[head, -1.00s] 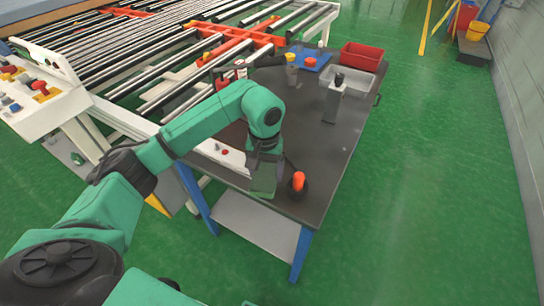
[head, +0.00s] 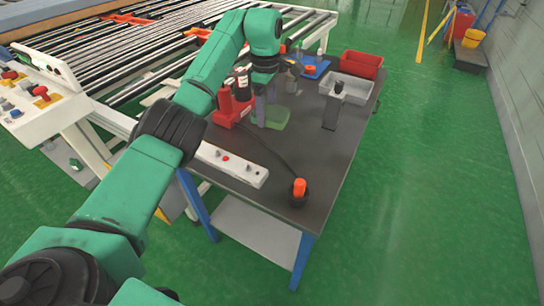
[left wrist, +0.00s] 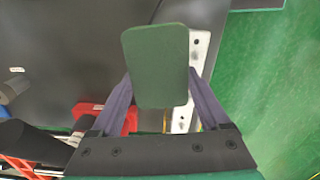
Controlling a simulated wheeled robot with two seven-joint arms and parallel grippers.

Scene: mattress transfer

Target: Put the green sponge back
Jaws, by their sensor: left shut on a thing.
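The green sponge (left wrist: 156,62) is held between the two fingers of my left gripper (left wrist: 160,95) in the left wrist view. It is a flat, dull green block with rounded corners. In the head view the sponge (head: 274,117) shows below my left gripper (head: 264,112), over the dark table top (head: 322,165), beside a red tool. I cannot tell whether its underside touches the table. My right gripper is not in view.
On the table are the red tool (head: 233,106), a white control strip (head: 231,165), an orange-topped black button (head: 299,190), a grey dispenser (head: 333,106), a grey bin (head: 348,88) and a red bin (head: 361,64). The table's front right is mostly clear.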

